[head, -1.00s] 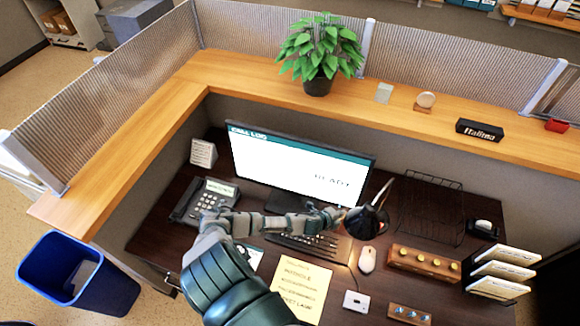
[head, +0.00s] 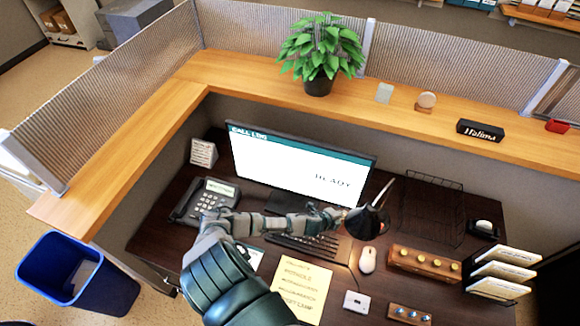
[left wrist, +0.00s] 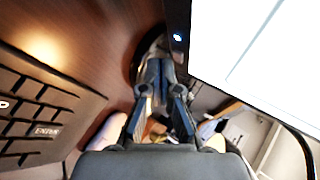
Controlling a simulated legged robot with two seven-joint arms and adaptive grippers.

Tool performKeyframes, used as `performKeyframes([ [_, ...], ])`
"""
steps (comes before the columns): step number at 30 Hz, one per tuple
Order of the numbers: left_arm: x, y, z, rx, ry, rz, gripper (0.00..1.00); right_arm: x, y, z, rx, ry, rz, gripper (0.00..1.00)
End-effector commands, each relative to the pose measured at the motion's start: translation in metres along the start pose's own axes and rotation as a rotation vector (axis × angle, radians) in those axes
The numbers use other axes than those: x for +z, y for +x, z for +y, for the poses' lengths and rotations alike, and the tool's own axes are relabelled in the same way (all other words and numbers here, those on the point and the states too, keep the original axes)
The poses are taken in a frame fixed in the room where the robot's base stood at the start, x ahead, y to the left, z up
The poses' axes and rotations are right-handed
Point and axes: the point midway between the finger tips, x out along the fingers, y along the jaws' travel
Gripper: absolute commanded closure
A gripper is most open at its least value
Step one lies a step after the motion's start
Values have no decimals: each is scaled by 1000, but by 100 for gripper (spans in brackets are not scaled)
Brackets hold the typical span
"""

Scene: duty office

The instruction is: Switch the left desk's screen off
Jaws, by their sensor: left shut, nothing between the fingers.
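One monitor screen (head: 295,165) stands on the dark desk, lit white with a teal "CALL LOG" header. In the left wrist view its lit screen (left wrist: 265,45) fills the upper right. A small bluish-white light (left wrist: 177,38) glows on its dark lower bezel. My left gripper (head: 340,214) is just in front of the screen's lower right edge. In the left wrist view the gripper (left wrist: 160,70) is shut and empty, its fingertips beside and below that light. I cannot tell whether they touch the bezel. My right gripper is not in view.
A dark lamp head (head: 369,224) is close by the left gripper. The keyboard (head: 300,246) lies partly under my arm; a mouse (head: 367,259) lies to its right. A phone (head: 205,200) stands left. A wooden knob block (head: 424,263) and yellow note (head: 300,293) lie in front.

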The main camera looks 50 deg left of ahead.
Motion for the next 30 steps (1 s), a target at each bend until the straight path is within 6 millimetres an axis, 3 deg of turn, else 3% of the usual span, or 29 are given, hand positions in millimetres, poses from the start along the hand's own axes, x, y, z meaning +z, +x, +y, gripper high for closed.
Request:
performKeyframes([
  [6, -5, 2, -6, -1, 2, -1, 100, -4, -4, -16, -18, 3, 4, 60],
  [21, -1, 5, -7, -1, 0, 1, 100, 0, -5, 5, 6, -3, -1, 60],
  [30, 0, 7, -8, 0, 1, 1, 100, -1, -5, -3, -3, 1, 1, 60],
])
